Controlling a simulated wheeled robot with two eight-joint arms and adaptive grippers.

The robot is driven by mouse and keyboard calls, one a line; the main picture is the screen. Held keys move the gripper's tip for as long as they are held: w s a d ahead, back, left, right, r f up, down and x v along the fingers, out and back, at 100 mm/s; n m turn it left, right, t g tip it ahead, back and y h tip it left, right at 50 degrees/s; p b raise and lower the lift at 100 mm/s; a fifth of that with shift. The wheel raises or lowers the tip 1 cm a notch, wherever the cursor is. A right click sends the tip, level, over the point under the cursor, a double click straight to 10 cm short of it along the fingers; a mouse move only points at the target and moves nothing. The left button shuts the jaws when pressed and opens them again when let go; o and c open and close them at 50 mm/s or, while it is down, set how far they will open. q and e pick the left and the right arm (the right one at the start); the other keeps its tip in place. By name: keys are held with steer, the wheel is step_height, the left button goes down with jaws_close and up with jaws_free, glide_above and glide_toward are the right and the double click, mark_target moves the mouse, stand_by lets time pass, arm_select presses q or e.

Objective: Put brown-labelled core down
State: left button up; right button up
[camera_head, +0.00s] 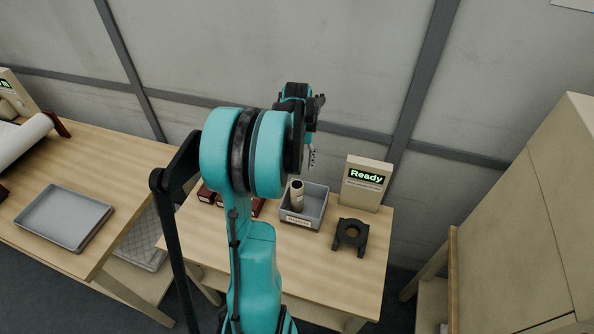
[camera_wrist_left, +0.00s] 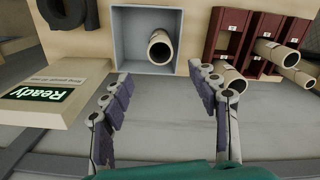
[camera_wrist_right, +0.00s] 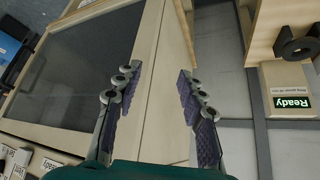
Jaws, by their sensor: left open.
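A tan cardboard core (camera_head: 297,194) stands tilted in a grey bin (camera_head: 318,211) on the right-hand table. It also shows in the left wrist view (camera_wrist_left: 160,48), its open end toward the camera. I cannot make out a brown label on it. My left gripper (camera_wrist_left: 158,74) is open and empty, pointing at the bin, with its fingertips apart from the core. In the head view its fingers (camera_head: 312,158) are partly hidden by my arm above the bin. My right gripper (camera_wrist_right: 159,72) is open and empty in front of a wooden cabinet and is outside the head view.
Dark red racks (camera_wrist_left: 232,35) holding several cores stand beside the bin. A "Ready" sign box (camera_head: 367,183) and a black holder (camera_head: 350,236) stand on its other side. A grey tray (camera_head: 64,217) lies on the left table. A cabinet (camera_head: 535,200) stands at right.

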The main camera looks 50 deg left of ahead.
arm_select(q)
steer(key=shift+d+r, duration=0.1)
steer(key=shift+r, duration=0.5)
steer(key=d+r+m+t+y, duration=0.1)
steer(key=d+r+m, duration=0.15)
steer(key=d, duration=0.55)
steer(key=d+r+m+t, duration=0.2)
steer(key=d+r, duration=0.2)
steer(key=d, duration=0.5)
steer(key=s+d+m+t, duration=0.2)
steer(key=d, duration=0.6)
steer(key=s+d+m+t+h, duration=0.1)
steer(key=s+d+m+t, duration=0.1)
steer(key=d, duration=0.6)
steer(key=shift+s+f+m, duration=0.15)
steer(key=shift+s+m, duration=0.3)
steer(key=shift+s, duration=0.4)
steer(key=shift+f, duration=0.15)
step_height(320, 180, down, 10)
steer(key=b, duration=1)
